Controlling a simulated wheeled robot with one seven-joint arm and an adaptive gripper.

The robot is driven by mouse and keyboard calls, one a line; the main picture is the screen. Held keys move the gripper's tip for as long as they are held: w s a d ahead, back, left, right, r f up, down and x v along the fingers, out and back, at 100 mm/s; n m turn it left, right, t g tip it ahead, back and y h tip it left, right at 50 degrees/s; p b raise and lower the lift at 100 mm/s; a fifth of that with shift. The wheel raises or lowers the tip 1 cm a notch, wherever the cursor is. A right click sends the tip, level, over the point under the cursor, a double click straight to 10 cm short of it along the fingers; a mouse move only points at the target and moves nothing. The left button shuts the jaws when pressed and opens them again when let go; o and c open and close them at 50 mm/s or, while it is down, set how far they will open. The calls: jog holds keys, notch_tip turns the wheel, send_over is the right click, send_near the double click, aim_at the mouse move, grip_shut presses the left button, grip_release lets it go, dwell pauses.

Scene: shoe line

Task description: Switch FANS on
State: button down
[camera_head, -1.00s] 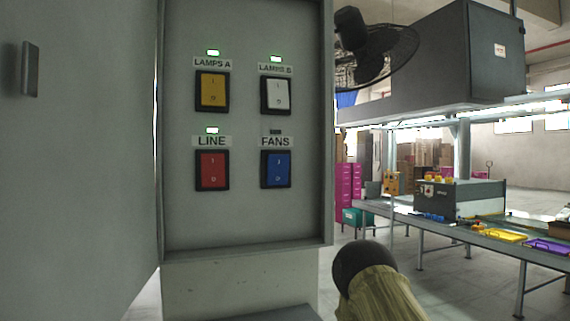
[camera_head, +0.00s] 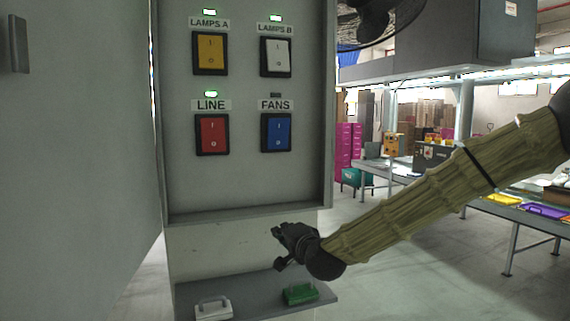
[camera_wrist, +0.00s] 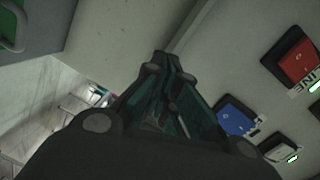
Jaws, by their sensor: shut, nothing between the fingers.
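The FANS switch (camera_head: 276,133) is a blue rocker in a black frame at the lower right of the grey panel. The small lamp above its label (camera_head: 275,95) is dark. My gripper (camera_head: 279,234) is below the panel's lower edge, under the FANS switch and apart from it. In the wrist view my gripper (camera_wrist: 162,58) is shut and empty, its fingers together. The blue switch (camera_wrist: 236,117) shows to the right of the fingers there, partly hidden by them.
The LINE (camera_head: 212,134), LAMPS A (camera_head: 210,54) and LAMPS B (camera_head: 276,57) switches have lit green lamps. A ledge (camera_head: 255,298) below holds a white-handled item (camera_head: 213,308) and a green one (camera_head: 300,294). An open cabinet door (camera_head: 75,170) stands at left.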

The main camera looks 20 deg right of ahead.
aim_at(283, 126)
jog(key=d+r+m+t, duration=0.2)
jog(key=r, duration=1)
jog(key=s+d+r+m+t+h, duration=0.1)
jog(key=d+r+m+t, duration=0.1)
jog(key=r, duration=1)
jog(key=shift+s+d+p, duration=0.3)
jog(key=shift+d+p, duration=0.05)
jog(key=shift+d, duration=0.2)
jog(key=p+x, duration=0.6)
jog(key=x, duration=0.8)
jog(key=shift+f, duration=0.1)
